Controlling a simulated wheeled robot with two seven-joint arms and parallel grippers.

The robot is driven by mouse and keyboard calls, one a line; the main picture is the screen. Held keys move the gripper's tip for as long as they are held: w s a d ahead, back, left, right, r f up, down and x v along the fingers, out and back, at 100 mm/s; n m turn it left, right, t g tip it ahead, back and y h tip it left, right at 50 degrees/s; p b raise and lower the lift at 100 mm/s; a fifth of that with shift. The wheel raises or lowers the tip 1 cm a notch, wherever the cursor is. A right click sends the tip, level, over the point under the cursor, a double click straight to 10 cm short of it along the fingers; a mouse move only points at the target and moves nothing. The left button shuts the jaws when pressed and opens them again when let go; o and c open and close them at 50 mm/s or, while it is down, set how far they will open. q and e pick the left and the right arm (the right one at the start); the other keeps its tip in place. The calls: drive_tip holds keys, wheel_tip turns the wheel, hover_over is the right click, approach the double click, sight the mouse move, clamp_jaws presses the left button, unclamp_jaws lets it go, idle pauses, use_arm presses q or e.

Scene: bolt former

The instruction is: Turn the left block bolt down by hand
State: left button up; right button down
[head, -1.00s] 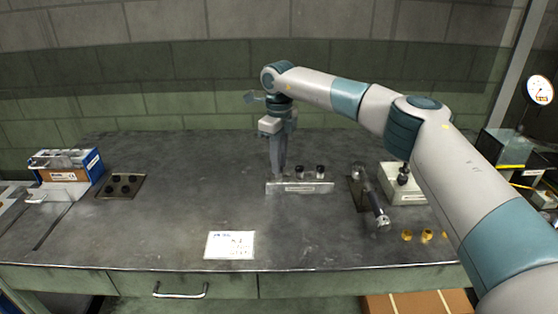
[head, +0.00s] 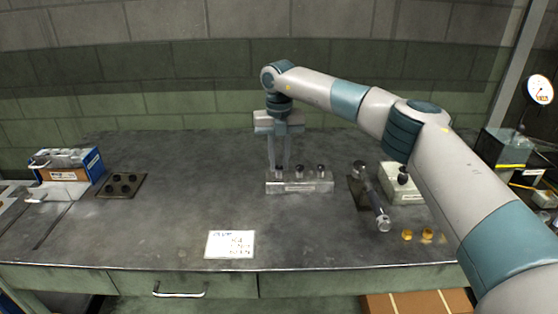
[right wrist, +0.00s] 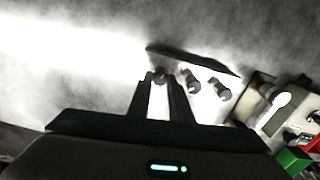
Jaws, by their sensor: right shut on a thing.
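A clear, pale block (head: 300,187) lies on the bench near the middle, with a row of dark-headed bolts standing in its top. My right gripper (head: 279,168) points straight down over the block's left end. It is shut on the left bolt (right wrist: 159,76), whose dark head shows between the fingertips in the right wrist view. The middle bolt (head: 300,171) and the right bolt (head: 320,171) stand upright and free beside it. The fingers partly hide the left bolt in the head view. My left gripper is not in view.
Right of the block are a dark plate with a grey-handled tool (head: 379,215), a pale box with a black knob (head: 403,190) and brass pieces (head: 427,236). A white card (head: 230,244) lies in front. A dark holed plate (head: 121,185) and blue box (head: 88,167) stand left.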

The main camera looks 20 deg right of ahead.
drive_tip(key=shift+r+m, duration=0.15)
drive_tip(key=shift+m, duration=0.55)
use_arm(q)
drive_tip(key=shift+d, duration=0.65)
use_arm(e)
drive_tip(key=shift+w, duration=0.1)
